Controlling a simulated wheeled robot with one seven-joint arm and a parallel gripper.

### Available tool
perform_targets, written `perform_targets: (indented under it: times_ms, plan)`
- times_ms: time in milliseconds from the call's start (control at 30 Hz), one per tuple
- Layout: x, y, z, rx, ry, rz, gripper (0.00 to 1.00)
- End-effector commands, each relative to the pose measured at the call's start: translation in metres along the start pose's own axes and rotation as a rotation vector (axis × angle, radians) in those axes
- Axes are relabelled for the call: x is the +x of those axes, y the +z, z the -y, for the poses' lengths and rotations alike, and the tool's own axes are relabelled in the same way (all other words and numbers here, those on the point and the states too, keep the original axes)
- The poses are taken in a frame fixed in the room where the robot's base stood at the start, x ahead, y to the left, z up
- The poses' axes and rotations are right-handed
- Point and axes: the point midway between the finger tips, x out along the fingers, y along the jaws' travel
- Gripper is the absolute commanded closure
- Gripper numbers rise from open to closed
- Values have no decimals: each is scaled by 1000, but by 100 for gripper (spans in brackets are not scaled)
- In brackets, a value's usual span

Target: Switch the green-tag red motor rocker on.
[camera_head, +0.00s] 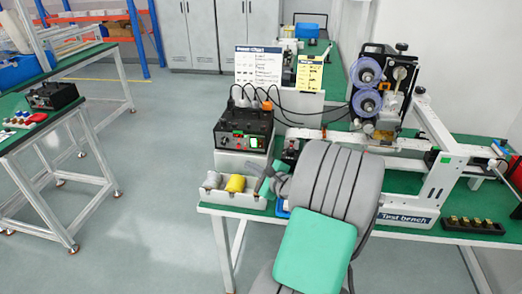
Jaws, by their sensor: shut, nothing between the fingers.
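A black control box (243,131) stands on a pale base near the front left of the green-topped bench. Its front has small red marks, a lit green switch or display (254,142) and knobs. At this size I cannot tell which part is the green-tag red motor rocker, or its position. My grey and teal arm reaches up from the bottom centre and bends left.
A white bin (228,200) with a yellow and a white roll sits below the box. Cables run from the box top to a machine with purple rollers (366,88). Two chart cards (259,66) stand behind. Another black box (53,95) is on the left table. Floor between is clear.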

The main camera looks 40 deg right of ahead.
Motion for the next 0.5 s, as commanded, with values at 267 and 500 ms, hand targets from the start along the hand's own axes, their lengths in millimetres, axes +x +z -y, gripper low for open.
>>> perform_targets:
  times_ms: [267, 500]
  plan:
    - [-7, -10, 13, 72, -54, 1, 100]
    - [-4, -13, 14, 68, -51, 2, 100]
